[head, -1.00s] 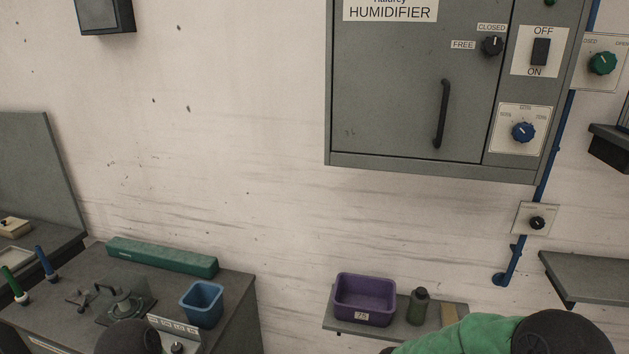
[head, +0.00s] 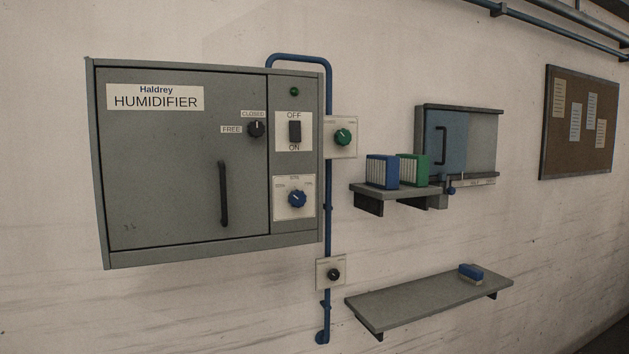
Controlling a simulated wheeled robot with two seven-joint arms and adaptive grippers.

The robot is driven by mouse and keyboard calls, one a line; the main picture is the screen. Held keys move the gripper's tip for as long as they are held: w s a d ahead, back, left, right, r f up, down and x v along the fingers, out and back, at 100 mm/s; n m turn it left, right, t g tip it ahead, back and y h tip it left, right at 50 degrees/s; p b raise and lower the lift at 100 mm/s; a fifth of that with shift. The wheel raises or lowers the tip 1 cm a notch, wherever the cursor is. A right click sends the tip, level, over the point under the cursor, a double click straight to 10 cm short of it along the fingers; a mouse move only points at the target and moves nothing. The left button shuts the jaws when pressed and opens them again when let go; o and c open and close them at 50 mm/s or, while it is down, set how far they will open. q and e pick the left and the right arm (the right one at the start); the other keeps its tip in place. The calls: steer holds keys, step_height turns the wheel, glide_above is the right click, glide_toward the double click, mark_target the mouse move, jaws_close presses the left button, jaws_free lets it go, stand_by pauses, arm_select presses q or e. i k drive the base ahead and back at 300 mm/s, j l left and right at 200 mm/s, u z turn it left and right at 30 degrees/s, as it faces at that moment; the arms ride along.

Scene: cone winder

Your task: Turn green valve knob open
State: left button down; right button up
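The green valve knob (head: 343,137) sits on a small pale plate on the wall, just right of the humidifier cabinet (head: 170,220). The plate carries small labels at its upper corners, too small to read now. The knob is near the blue pipe (head: 327,230) that runs down the cabinet's right side. Neither of my grippers is in the head view, and nothing touches the knob.
The cabinet has a black knob (head: 256,129), an OFF/ON switch (head: 295,131), a blue knob (head: 297,199) and a door handle (head: 223,193). Right of the green knob, a small shelf (head: 395,191) holds blue and green boxes. A lower shelf (head: 430,297) juts out below.

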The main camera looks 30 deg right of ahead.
mark_target(343, 136)
steer(key=z, duration=1.1)
